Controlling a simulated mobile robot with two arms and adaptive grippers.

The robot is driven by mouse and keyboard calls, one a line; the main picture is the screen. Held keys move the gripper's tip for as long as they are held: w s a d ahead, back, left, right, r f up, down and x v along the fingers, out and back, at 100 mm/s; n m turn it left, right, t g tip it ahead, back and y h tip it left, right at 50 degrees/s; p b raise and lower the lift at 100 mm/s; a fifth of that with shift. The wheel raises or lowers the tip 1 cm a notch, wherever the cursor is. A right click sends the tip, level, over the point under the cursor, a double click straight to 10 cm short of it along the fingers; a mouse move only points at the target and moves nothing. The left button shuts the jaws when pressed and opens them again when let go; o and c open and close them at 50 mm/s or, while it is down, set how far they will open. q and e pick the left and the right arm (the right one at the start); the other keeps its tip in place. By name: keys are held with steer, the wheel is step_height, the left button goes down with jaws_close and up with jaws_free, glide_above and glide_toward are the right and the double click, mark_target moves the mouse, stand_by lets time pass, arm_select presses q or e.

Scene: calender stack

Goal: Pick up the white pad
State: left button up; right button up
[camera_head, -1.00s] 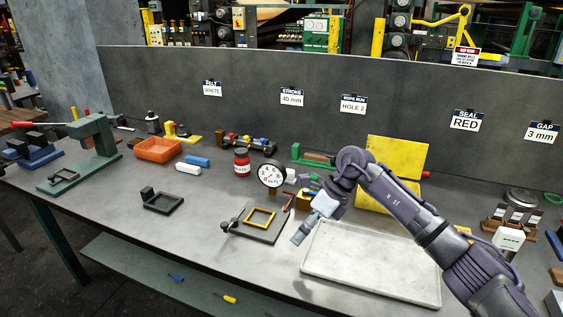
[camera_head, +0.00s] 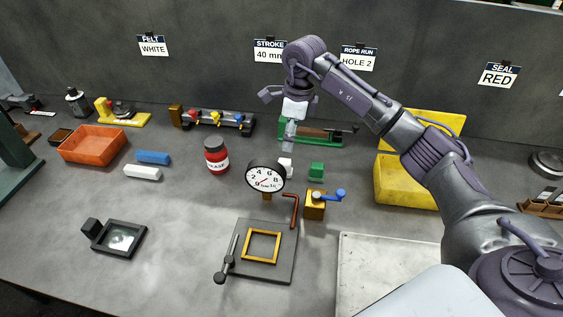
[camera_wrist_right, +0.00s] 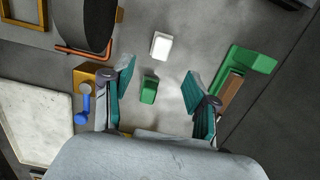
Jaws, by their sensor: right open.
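The white pad (camera_head: 286,168) is a small white block on the bench behind the dial gauge, which partly hides it in the head view. In the right wrist view the white pad (camera_wrist_right: 161,45) lies whole and clear, beyond the fingertips. A green block (camera_wrist_right: 149,90) lies nearer, between the spread fingers in that picture; it also shows right of the pad in the head view (camera_head: 316,171). My right gripper (camera_head: 288,132) is open and empty above these blocks, its fingers also showing in the wrist view (camera_wrist_right: 158,70). My left gripper is not in view.
A dial gauge (camera_head: 265,177) stands in front of the pad. A brass block with a blue lever (camera_head: 316,204) and a green-based fixture (camera_head: 312,131) are close by. A white bar (camera_head: 142,172) and blue bar (camera_head: 153,157) lie left, near a red jar (camera_head: 217,157).

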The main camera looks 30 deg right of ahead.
glide_above(284, 161)
steer(key=f, duration=0.4)
steer(key=shift+s+d, duration=0.3)
steer(key=shift+s, duration=0.1)
steer(key=shift+w+f+p, duration=0.15)
steer(key=shift+f+p, duration=0.25)
steer(key=shift+f, duration=0.15)
steer(key=f, duration=0.1)
steer(key=f+p, duration=0.1)
steer(key=f, duration=0.2)
steer(key=shift+w+a+f, duration=0.25)
steer(key=shift+w+f, duration=0.05)
steer(key=shift+f, duration=0.05)
steer(key=shift+c, duration=1.1)
jaws_close()
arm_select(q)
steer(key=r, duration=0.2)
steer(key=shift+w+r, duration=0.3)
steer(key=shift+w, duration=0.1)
arm_select(e)
steer(key=shift+r, duration=0.1)
